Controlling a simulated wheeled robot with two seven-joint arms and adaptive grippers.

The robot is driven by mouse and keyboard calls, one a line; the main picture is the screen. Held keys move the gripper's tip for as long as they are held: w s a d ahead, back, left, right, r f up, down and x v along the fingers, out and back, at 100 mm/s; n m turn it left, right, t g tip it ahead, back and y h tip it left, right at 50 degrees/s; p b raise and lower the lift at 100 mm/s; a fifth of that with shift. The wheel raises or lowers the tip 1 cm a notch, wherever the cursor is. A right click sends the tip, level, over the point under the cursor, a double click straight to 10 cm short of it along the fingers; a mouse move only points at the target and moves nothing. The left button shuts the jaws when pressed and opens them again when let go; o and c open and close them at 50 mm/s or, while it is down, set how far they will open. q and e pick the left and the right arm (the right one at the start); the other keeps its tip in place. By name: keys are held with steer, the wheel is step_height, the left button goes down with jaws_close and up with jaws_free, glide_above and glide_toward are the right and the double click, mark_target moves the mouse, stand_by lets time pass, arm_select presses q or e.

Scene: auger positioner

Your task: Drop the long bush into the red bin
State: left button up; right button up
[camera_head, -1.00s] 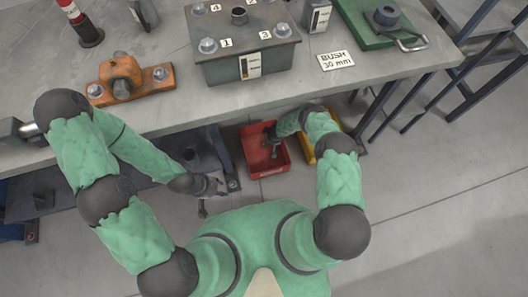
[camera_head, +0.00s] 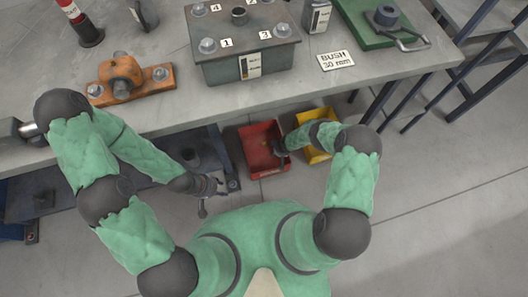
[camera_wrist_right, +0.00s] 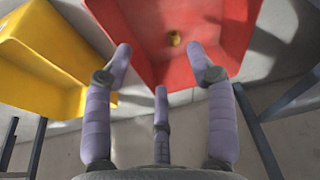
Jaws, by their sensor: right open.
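The red bin (camera_head: 258,140) stands on the floor below the bench's front edge. It also shows at the top of the right wrist view (camera_wrist_right: 160,60). A small round brass-coloured piece with a dark centre (camera_wrist_right: 174,38) lies inside it, seen end-on; it looks like the bush, but its length cannot be told. My right gripper (camera_wrist_right: 160,65) has its three fingers spread and empty, in front of the bin. In the head view my right gripper (camera_head: 279,148) is over the bin's right side. My left gripper (camera_head: 210,188) is left of the bin; its fingers are too small to judge.
A yellow bin (camera_head: 316,120) stands right of the red one, close to my right forearm. The bench (camera_head: 180,115) overhangs the bins. It carries a grey box (camera_head: 222,70), an orange bracket (camera_head: 125,75), a green plate (camera_head: 365,30) and a "BUSH 30 mm" label (camera_head: 336,60).

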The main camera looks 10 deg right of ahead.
steer(key=shift+s+d, duration=0.3)
steer(key=shift+s, duration=0.65)
steer(key=shift+s, duration=0.1)
